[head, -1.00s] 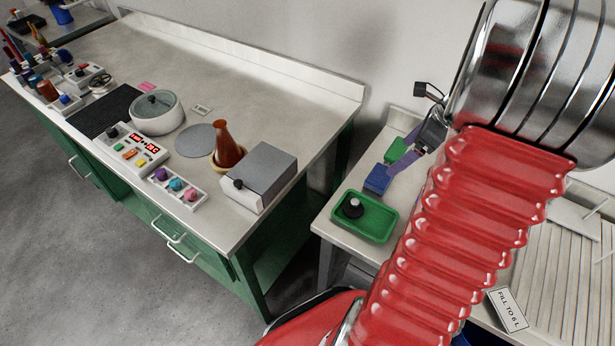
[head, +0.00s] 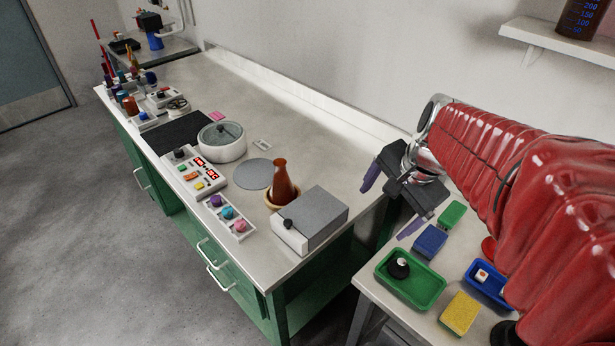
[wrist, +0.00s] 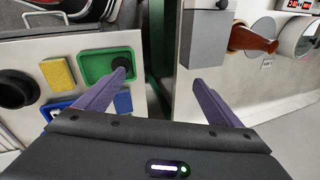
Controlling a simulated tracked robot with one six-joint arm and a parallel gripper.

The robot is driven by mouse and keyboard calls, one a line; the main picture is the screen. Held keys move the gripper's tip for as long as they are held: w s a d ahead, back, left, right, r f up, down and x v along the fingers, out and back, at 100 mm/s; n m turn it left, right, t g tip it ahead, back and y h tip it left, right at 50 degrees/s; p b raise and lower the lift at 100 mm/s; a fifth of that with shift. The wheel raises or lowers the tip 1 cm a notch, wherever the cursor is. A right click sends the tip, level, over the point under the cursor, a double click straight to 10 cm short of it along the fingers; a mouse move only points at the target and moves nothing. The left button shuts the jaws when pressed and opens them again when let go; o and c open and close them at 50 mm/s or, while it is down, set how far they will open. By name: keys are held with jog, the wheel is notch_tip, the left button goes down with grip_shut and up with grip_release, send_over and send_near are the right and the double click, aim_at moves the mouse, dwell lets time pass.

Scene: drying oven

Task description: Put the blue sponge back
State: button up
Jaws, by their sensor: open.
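The blue sponge (head: 430,241) lies on the small side table, between a green sponge (head: 452,214) and a green tray (head: 411,280). In the wrist view a blue patch that looks like the sponge (wrist: 123,102) shows just beside the left finger, partly hidden by it. My gripper (head: 391,203) is open, its two purple fingers wide apart with nothing between them. It hangs above and to the left of the blue sponge in the head view, near the gap between the two tables. In the wrist view my gripper (wrist: 160,88) spans that gap.
A yellow sponge (head: 460,313) and a blue tray (head: 488,298) with a small item sit on the side table. The long bench holds a grey box (head: 318,215), a brown flask (head: 281,185) and a control panel (head: 195,175). Open floor lies left.

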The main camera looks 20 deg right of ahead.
jog(key=s+a+r+n+t, duration=0.1)
jog(key=s+a+n, duration=0.2)
jog(key=a+n, duration=0.3)
jog(key=s+a+r+n+t, duration=0.1)
jog(key=s+a+r+n, duration=0.1)
jog(key=s+a+n, duration=0.2)
jog(key=a+n, duration=0.3)
jog(key=n, duration=0.1)
jog(key=shift+a+r+h, duration=0.15)
jog(key=shift+a+h, duration=0.15)
